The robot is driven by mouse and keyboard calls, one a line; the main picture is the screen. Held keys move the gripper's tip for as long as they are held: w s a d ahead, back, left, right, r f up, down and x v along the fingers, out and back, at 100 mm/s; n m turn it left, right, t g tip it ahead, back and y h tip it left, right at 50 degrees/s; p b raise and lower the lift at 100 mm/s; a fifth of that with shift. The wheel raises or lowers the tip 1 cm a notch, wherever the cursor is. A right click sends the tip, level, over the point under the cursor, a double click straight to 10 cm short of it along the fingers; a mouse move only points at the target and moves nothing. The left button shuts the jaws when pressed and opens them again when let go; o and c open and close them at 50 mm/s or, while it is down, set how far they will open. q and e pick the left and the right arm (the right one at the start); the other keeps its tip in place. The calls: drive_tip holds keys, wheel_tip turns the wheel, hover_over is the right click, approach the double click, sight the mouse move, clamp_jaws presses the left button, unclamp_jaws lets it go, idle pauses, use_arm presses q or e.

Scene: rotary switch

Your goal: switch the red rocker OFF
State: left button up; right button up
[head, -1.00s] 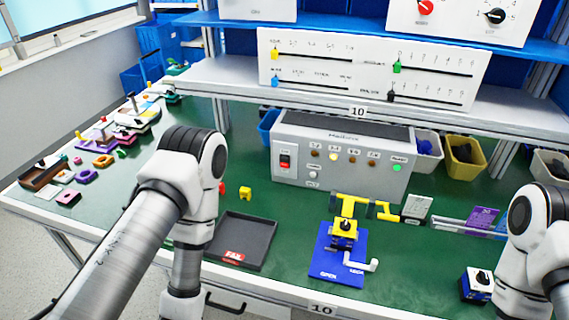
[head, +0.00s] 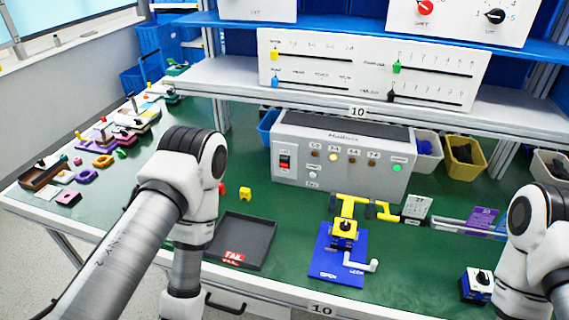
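The red rocker (head: 285,161) is on the left of the front face of a grey control box (head: 342,165) on the green bench. It is small in the head view, and I cannot tell which side of it is pressed in. A yellow lamp (head: 333,156) and a green lamp (head: 397,168) on the same face look lit. My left arm stands in front of the bench at the left, and my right arm is at the right edge. Neither gripper shows; both are outside the picture or hidden.
A black tray (head: 241,241) marked FAIL lies in front of the box. A yellow block (head: 245,194) lies near my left arm. A shelf with a slider panel (head: 372,68) hangs above. Bins stand behind at right.

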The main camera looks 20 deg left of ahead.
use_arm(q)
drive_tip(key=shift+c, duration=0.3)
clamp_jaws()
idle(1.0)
